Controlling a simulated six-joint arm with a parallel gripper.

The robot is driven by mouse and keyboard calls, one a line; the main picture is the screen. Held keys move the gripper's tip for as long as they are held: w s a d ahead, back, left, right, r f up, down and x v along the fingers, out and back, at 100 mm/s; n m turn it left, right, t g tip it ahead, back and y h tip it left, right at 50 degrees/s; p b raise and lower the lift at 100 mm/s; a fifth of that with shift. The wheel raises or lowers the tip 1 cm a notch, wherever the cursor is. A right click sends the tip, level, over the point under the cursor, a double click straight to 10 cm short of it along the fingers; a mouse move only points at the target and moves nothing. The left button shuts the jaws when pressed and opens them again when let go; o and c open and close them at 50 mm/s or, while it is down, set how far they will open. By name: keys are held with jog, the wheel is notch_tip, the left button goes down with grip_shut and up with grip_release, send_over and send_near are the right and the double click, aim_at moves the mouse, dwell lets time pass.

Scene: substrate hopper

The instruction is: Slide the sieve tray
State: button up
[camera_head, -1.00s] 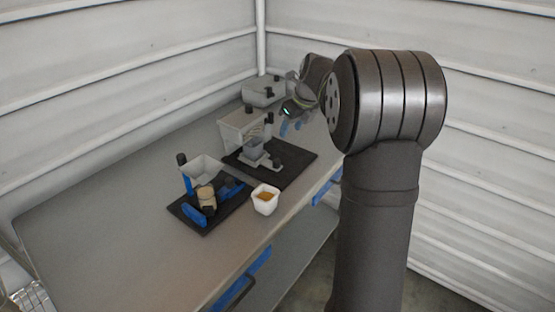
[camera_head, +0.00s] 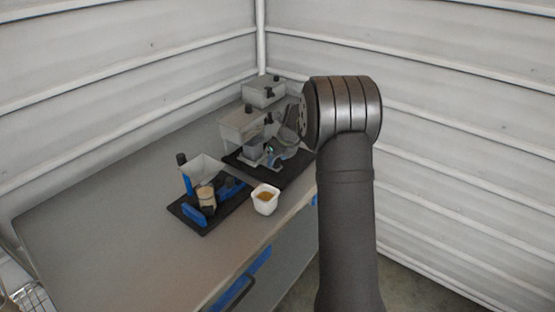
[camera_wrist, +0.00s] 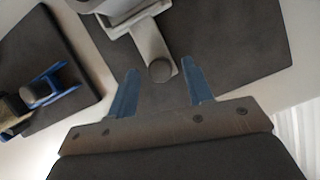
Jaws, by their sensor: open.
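A grey sliding piece, which looks like the sieve tray (camera_wrist: 150,40), reaches out from the hopper unit over a black mat in the wrist view. A round dark knob (camera_wrist: 161,70) stands at its near end. My gripper (camera_wrist: 160,66) is open, with one blue finger on each side of the knob and gaps on both sides. In the head view my gripper (camera_head: 273,154) is at the front of the hopper (camera_head: 240,124), low over the mat. My wrist hides part of the tray there.
A second station (camera_head: 204,166) with blue parts and a tan cylinder stands on its own black mat (camera_head: 205,228) at front left. A white cup (camera_head: 265,204) with orange-brown contents sits between the mats. A grey box (camera_head: 264,92) is behind. The table's left part is clear.

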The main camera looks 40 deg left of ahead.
aim_at(264, 160)
jog(key=shift+a+f, duration=0.15)
jog(key=shift+f, duration=0.25)
jog(key=shift+c, duration=0.5)
grip_shut()
jog(key=shift+a+r, duration=0.1)
jog(key=shift+a, duration=2.45)
jog(key=shift+o, duration=0.5)
grip_release()
jog(key=shift+d, duration=0.1)
jog(key=v, duration=1.7)
jog(key=shift+r, duration=0.2)
